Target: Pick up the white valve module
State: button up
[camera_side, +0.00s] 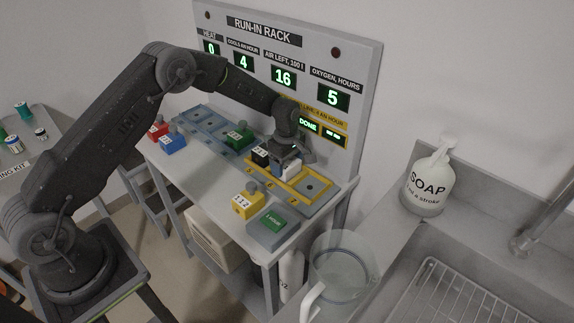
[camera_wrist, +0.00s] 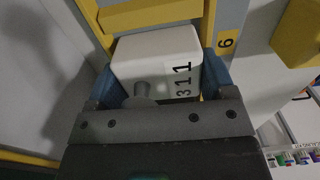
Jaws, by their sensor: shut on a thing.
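In the side view the white module (camera_side: 291,171) shows only partly below my gripper (camera_side: 287,155), over the yellow-framed part of the rack bench. I cannot tell whether it still rests in its slot or is lifted.
A black module (camera_side: 261,156) and a green one (camera_side: 240,137) stand close left. Red (camera_side: 158,130) and blue (camera_side: 173,141) modules are far left. The rack panel (camera_side: 355,60) rises behind.

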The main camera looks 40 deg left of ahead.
notch_tip(320, 180, up, 10)
jog(key=shift+f, duration=0.15)
jog(key=shift+a, duration=0.15)
jog(key=s+a, duration=2.4)
jog(key=s, duration=0.1)
jog(key=w+d+f, duration=0.2)
jog(key=w, duration=0.1)
jog(key=w+d+f, duration=0.2)
jog(key=w, duration=0.1)
jog(key=w+d+f, duration=0.2)
jog(key=w, duration=0.1)
jog(key=shift+f, duration=2.3)
